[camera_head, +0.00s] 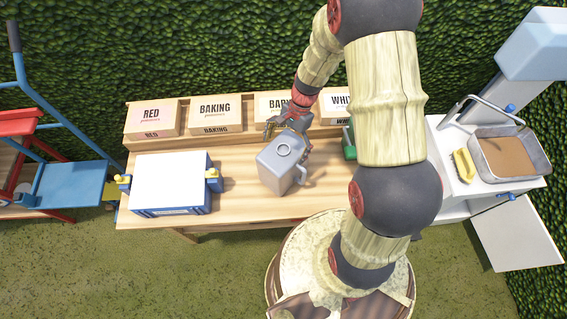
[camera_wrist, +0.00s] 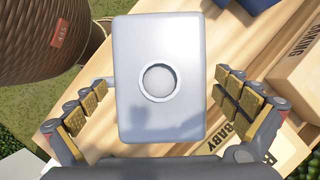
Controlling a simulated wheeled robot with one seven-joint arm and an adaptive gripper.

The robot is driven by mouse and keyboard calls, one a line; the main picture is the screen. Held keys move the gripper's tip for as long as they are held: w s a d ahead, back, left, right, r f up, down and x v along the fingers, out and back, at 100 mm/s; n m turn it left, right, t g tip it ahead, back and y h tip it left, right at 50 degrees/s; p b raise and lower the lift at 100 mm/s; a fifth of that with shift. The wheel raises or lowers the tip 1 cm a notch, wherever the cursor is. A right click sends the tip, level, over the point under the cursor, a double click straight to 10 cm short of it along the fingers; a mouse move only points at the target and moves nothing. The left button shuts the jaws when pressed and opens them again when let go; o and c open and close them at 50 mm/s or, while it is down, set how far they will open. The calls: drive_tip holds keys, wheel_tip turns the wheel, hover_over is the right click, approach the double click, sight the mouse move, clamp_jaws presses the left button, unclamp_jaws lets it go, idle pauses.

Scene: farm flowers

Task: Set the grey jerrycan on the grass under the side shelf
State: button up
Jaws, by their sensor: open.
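The grey jerrycan (camera_head: 272,178) stands on the wooden bench (camera_head: 235,212), near the middle of its front part. In the wrist view its flat top and round opening fill the centre (camera_wrist: 135,110). My gripper (camera_head: 290,125) is open above and behind the jerrycan in the head view. In the wrist view the fingers are spread on both sides of the can, with gaps showing. The grass (camera_head: 110,270) lies in front of the bench. A white side unit (camera_head: 455,160) stands at the right; I cannot tell whether this is the side shelf.
A blue crate with a white top (camera_head: 170,180) sits left of the jerrycan. Labelled boxes (camera_head: 215,113) line the bench's back. A green object (camera_head: 348,143) is close right. A tray of soil (camera_head: 508,155) and yellow brush (camera_head: 463,165) top the white unit. A blue cart (camera_head: 68,182) stands left.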

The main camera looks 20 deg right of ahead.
drive_tip(key=shift+c, duration=0.9)
drive_tip(key=c, duration=1.7)
